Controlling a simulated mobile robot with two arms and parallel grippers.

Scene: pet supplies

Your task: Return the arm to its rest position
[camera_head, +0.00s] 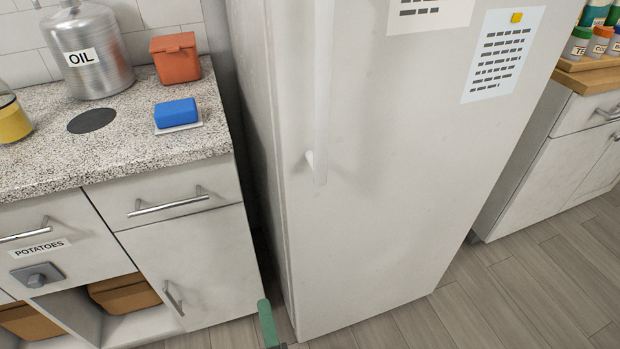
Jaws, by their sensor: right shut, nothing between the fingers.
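My right gripper (267,324) shows only as a green fingertip at the bottom edge of the head view, left of centre. It is shut and empty. It appears low in front of the gap between the counter and the fridge, and I cannot tell its distance from either. The rest of the right arm is below the frame. My left gripper and arm are not in view.
The white fridge (400,170) stands in the middle. The granite counter (135,125) at left carries a metal oil canister (88,60), an orange container (176,60) and a blue block (176,113). Spice jars (600,40) stand at right. The floor (530,285) at lower right is clear.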

